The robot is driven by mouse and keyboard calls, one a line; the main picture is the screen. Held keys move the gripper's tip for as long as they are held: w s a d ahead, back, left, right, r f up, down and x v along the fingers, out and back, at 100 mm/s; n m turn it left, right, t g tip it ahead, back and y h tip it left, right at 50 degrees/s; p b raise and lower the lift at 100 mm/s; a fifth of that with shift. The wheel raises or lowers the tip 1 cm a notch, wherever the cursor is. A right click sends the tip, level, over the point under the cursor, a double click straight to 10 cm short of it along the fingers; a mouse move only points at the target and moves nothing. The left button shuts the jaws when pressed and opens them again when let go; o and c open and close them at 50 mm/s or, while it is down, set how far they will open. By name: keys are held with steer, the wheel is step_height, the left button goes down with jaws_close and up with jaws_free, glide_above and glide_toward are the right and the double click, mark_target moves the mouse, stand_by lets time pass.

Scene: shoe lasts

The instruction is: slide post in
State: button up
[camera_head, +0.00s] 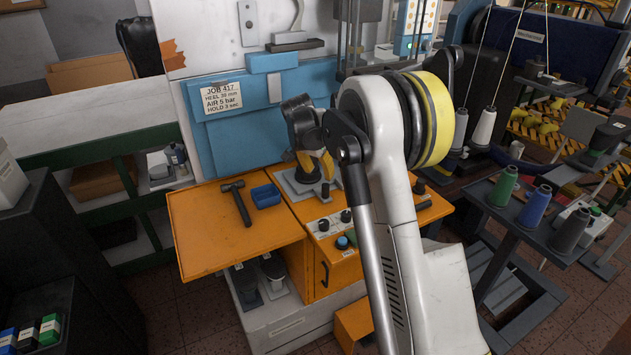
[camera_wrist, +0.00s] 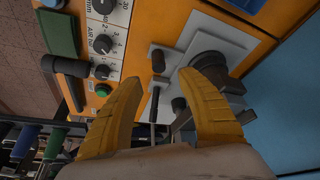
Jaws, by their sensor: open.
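My gripper (camera_wrist: 160,80) is open, with its two yellow fingers spread. In the head view the gripper (camera_head: 317,170) hangs over the grey plate of the orange machine, partly behind my arm. In the wrist view a small dark upright post (camera_wrist: 158,62) with a rounded top stands on a light grey slide plate, ahead of the gap between the fingertips. A short dark cylinder (camera_wrist: 180,106) shows between the fingers. A wide dark round support (camera_wrist: 209,66) sits on the grey plate (camera_wrist: 236,48) beyond the right finger. I cannot tell whether a finger touches anything.
The orange table (camera_head: 207,219) holds a hammer (camera_head: 237,201) and a blue tray (camera_head: 266,196). A control panel with black knobs (camera_wrist: 103,44) and a green button (camera_wrist: 103,89) lies beside the left finger. A blue panel (camera_head: 240,140) stands behind. Thread spools (camera_head: 503,187) stand at right.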

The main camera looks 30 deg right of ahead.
mark_target(325, 186)
steer(key=b+x, duration=0.3)
steer(key=x, duration=0.7)
steer(key=shift+s+d+f+b, duration=0.1)
steer(key=shift+d+f+b, duration=0.1)
steer(key=shift+b, duration=0.1)
jaws_close()
